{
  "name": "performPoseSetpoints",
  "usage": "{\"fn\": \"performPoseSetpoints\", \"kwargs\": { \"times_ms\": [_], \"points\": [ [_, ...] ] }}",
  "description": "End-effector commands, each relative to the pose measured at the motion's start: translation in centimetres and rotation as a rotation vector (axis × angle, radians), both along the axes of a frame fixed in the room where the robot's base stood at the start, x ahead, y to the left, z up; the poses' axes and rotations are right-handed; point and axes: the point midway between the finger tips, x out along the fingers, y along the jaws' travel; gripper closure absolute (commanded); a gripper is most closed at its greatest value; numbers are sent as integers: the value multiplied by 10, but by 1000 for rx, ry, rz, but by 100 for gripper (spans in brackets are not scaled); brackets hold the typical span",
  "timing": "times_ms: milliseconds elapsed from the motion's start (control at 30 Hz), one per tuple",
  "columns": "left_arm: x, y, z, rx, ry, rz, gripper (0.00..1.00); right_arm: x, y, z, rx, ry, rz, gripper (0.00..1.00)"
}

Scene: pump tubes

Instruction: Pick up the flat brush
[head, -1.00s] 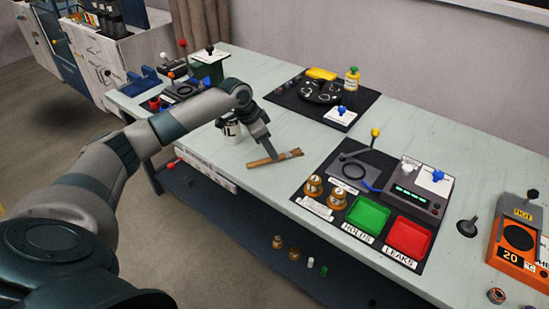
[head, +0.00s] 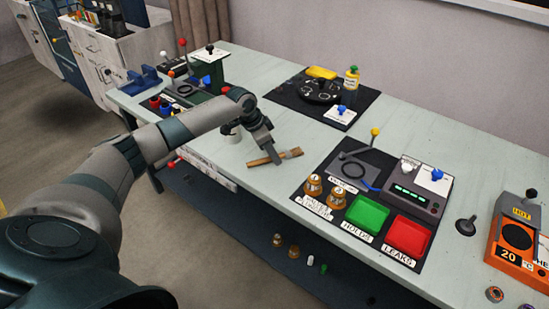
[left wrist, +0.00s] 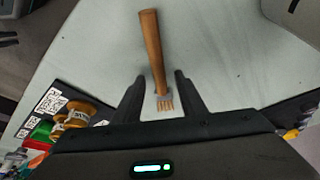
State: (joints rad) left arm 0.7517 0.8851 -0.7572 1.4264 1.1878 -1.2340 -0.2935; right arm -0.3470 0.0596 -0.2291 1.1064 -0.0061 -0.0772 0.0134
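The flat brush (head: 289,154) lies on the pale table, with a brown wooden handle. In the left wrist view its handle (left wrist: 152,45) points up the picture and its pale comb-like bristle end lies between the fingers. My left gripper (head: 274,158) is down at the brush in the head view. In the left wrist view the gripper's (left wrist: 159,80) fingers are apart on either side of the brush, with a visible gap on each side.
A black mat to the right holds brass fittings (head: 313,184), a green tray (head: 367,214) and a red tray (head: 408,235). The tabletop behind the brush is clear.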

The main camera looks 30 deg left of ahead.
Motion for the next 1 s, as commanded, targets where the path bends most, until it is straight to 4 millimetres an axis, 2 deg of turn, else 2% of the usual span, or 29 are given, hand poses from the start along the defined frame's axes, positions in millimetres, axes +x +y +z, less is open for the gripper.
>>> {"fn": "performPoseSetpoints", "kwargs": {
  "times_ms": [133,267,300,733,867,1000],
  "points": [
    [0,0,-1,-1,1,1,65,0,0,2,0,0,0,69],
    [0,0,-1,0,0,0,96,0,0,1,0,0,0,69],
    [0,0,-1,0,0,0,100,0,0,1,0,0,0,69],
    [0,0,1,1,-2,-1,100,-1,0,-2,0,0,0,69],
    [1,0,12,0,-3,-1,100,-3,0,-5,-2,12,0,69],
    [1,0,32,0,-5,-1,100,-5,-2,-9,-9,39,-4,69]
  ]
}}
